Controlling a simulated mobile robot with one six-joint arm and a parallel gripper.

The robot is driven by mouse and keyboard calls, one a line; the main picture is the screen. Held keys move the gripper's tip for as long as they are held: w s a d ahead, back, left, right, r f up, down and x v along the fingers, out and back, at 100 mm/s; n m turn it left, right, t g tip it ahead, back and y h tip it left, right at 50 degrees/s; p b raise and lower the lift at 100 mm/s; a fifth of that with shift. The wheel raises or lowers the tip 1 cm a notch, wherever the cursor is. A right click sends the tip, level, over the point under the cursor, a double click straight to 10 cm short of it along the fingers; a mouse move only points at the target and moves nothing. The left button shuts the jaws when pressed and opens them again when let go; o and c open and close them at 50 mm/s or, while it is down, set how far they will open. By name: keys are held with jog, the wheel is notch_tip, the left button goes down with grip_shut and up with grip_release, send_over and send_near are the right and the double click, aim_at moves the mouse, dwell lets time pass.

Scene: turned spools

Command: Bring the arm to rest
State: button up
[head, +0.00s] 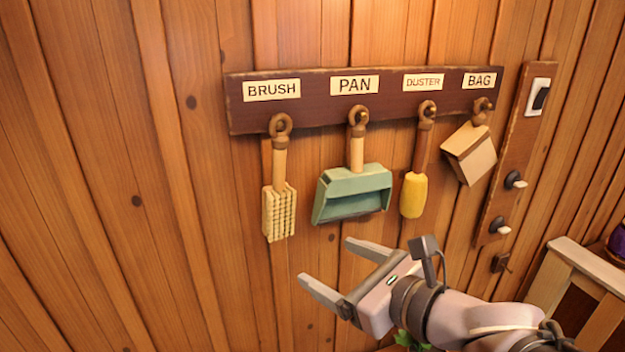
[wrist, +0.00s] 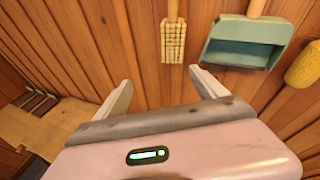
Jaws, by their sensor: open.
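My gripper (head: 335,268) is open and empty in the head view, in front of the wall and below the hanging tools. Its two fingers stand apart in the wrist view (wrist: 160,90), with nothing between them but wall. A brush (head: 279,205), a green pan (head: 352,193), a yellow duster (head: 414,192) and a tan bag (head: 470,152) hang from pegs on a dark labelled board (head: 310,110). The brush (wrist: 173,42) and the pan (wrist: 247,42) also show in the wrist view, beyond the fingers. The gripper appears apart from them all.
A wooden strip (head: 505,165) with a switch (head: 538,97) and dark knobs is at the right. A wooden stand (head: 575,262) is at the lower right, with a purple object (head: 620,241) beside it. A green plant (head: 412,341) is partly hidden below my arm. The left wall is bare.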

jog(key=s+a+f+n+g+h+b, duration=0.1)
jog(key=s+f+n+g+b, duration=0.1)
jog(key=s+f+n+b, duration=0.45)
jog(key=s+a+f+n+g+h+b, duration=0.1)
jog(key=s+f+n+g+b, duration=0.2)
jog(key=f, duration=0.6)
jog(key=s+f+n+g+b, duration=0.1)
jog(key=s+f+n+b, duration=0.3)
jog(key=f+n, duration=0.25)
jog(key=s+d+f+n+h+b, duration=0.2)
jog(key=d+f+n+h+b, duration=0.2)
jog(key=d+f+n, duration=0.1)
jog(key=shift+d+f+n+h, duration=0.35)
jog(key=shift+d+n, duration=0.35)
jog(key=shift+n, duration=0.2)
dwell(4.4)
